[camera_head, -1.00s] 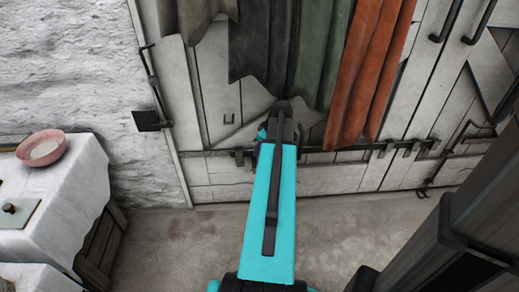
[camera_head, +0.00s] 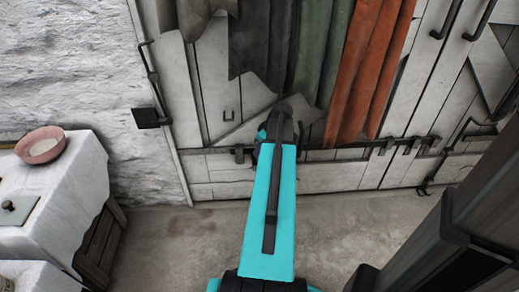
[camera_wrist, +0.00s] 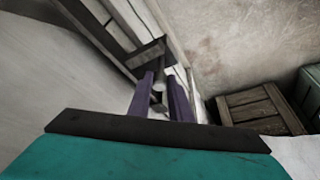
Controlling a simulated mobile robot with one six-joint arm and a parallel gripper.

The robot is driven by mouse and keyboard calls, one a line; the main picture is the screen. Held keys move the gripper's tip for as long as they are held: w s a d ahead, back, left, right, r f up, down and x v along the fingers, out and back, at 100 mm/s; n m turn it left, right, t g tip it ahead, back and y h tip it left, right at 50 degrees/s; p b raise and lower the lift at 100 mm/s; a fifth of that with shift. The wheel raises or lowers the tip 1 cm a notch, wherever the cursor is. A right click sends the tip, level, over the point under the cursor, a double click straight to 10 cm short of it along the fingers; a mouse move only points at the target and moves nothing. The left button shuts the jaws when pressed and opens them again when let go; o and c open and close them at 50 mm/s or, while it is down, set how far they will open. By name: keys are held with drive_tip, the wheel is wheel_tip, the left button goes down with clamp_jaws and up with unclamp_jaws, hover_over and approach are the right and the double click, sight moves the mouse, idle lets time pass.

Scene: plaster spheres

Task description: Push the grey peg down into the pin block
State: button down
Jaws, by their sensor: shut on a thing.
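In the wrist view the two purple fingers of my gripper (camera_wrist: 160,98) are close together. A pale grey rounded piece, which looks like the grey peg (camera_wrist: 158,86), shows between them, and they are shut on it. A dark block (camera_wrist: 147,53) lies just beyond the fingertips; I cannot tell for sure whether it is the pin block, or how deep the peg sits. In the head view my turquoise arm reaches away toward the pale wooden doors and hides the gripper and peg.
Green and orange cloths (camera_head: 370,70) hang on the doors above the arm's end. A white-draped table (camera_head: 75,190) with a pink bowl (camera_head: 40,145) stands at left. A dark wooden crate (camera_wrist: 255,108) shows at right in the wrist view. The floor (camera_head: 175,245) beside the arm is clear.

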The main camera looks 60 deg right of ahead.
drive_tip(key=shift+f, duration=0.3)
drive_tip(key=c, duration=1.5)
unclamp_jaws()
drive_tip(key=shift+c, duration=0.2)
drive_tip(key=shift+r, duration=0.2)
drive_tip(key=shift+r+p, duration=1.45)
drive_tip(key=shift+r, duration=0.4)
